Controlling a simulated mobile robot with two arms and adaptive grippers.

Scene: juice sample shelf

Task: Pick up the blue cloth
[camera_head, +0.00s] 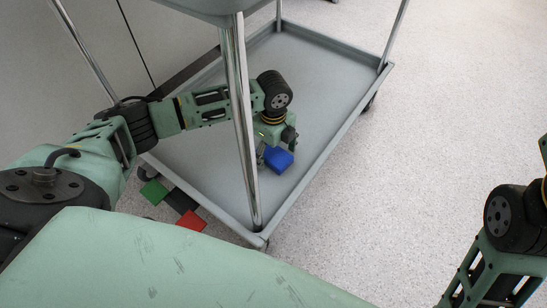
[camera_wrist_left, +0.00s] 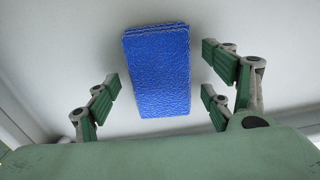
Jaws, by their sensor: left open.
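The blue cloth (camera_head: 279,159) is a folded, textured block lying on the lower shelf of a grey cart. My left gripper (camera_head: 271,146) is right above it, reaching in past a metal post, and hides part of it in the head view. In the left wrist view the blue cloth (camera_wrist_left: 158,70) lies between the spread fingers of my left gripper (camera_wrist_left: 160,92), with gaps on both sides. The left gripper is open and holds nothing. My right arm shows at the lower right edge of the head view; its gripper is out of frame.
The cart's lower shelf (camera_head: 330,75) has a raised rim and is otherwise bare. A chrome post (camera_head: 240,120) stands close to my left arm. Green, dark and red squares (camera_head: 192,221) lie on the floor beside the cart. Open speckled floor (camera_head: 430,130) is at right.

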